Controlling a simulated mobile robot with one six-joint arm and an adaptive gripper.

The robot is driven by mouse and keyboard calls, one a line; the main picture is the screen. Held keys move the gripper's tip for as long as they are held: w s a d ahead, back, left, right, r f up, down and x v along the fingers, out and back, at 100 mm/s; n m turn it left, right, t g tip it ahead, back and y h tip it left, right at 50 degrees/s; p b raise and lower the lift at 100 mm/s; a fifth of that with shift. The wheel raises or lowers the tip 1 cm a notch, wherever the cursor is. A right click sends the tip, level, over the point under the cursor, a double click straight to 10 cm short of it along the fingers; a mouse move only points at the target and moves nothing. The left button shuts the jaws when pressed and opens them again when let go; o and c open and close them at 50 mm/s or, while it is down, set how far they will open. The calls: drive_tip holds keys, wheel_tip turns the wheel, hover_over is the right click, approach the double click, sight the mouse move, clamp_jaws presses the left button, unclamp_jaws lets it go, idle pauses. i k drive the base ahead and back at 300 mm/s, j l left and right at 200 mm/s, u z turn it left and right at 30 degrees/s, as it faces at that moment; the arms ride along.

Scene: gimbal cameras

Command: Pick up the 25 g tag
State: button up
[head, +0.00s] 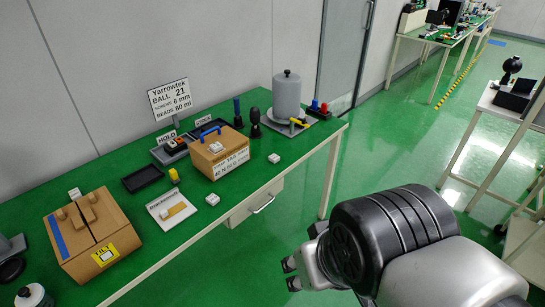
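My gripper (290,275) is over the green floor, right of the bench and away from every block. Its two fingertips are apart with nothing between them.
The green bench (160,238) holds a brown box with a blue handle (218,150), a larger cardboard box (92,235), a black tray (142,179), a labelled card (172,208) and a grey cylinder (287,95). A drawer (250,207) is under its front. Open floor lies right of it.

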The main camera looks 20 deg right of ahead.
sight(216, 146)
drive_tip(key=i+l+u, duration=0.15)
drive_tip(key=i, duration=0.4)
drive_tip(key=i+l+u, duration=0.15)
drive_tip(key=i+l, duration=0.3)
drive_tip(key=i+l+u, duration=0.15)
drive_tip(key=i+l, duration=0.25)
drive_tip(key=i, duration=0.15)
